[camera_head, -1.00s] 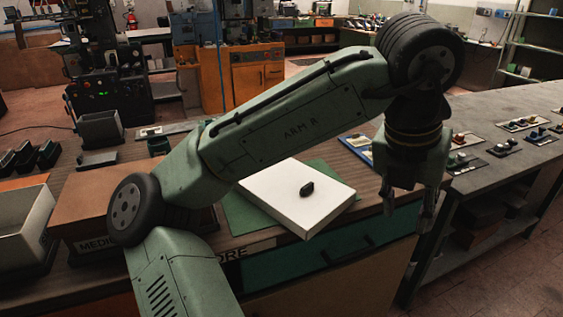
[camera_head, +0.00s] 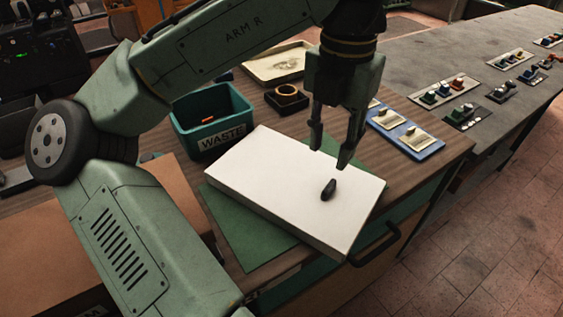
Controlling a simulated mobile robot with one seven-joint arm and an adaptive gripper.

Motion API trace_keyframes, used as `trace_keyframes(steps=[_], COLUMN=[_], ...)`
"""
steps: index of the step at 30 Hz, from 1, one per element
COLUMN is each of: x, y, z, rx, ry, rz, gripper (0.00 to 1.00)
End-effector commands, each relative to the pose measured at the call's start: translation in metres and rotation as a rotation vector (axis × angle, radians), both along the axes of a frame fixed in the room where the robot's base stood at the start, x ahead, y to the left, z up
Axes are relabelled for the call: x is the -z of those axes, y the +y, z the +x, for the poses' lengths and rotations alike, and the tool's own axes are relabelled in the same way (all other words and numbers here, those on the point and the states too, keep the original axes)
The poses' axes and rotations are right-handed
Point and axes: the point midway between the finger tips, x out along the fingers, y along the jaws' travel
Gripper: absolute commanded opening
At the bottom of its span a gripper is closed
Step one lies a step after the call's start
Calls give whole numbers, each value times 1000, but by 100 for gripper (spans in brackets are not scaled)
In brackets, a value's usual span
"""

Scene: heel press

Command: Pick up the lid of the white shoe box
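The white shoe box (camera_head: 264,180) lies on a green mat (camera_head: 241,232) near the bench's front edge. Its flat white top faces up; I cannot make out a seam between lid and box. A small dark oval knob (camera_head: 328,190) stands on the top, right of its middle. My gripper (camera_head: 330,158) points down above the box, its two fingers apart with nothing between them. In the picture the fingertips are just above and behind the knob; the exact height gap is hard to tell.
A teal bin marked WASTE (camera_head: 212,124) stands behind the box. A cream tray (camera_head: 278,65) and a small dark dish with a ring (camera_head: 287,98) are farther back. A blue board with switch plates (camera_head: 405,134) lies right of my gripper. A drawer handle (camera_head: 375,244) juts from the bench front.

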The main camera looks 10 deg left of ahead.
Motion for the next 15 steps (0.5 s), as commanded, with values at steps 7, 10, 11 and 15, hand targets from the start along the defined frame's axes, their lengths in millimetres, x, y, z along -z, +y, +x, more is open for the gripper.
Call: trace_keyframes(steps=[7, 10, 11, 15], x=[30, 44, 48, 57], y=[0, 0, 0, 0], z=[-1, 0, 0, 0], rx=[-1, -3, -2, -1], ry=[1, 1, 1, 0], rz=[2, 1, 2, 1], gripper=[33, 33, 33, 33])
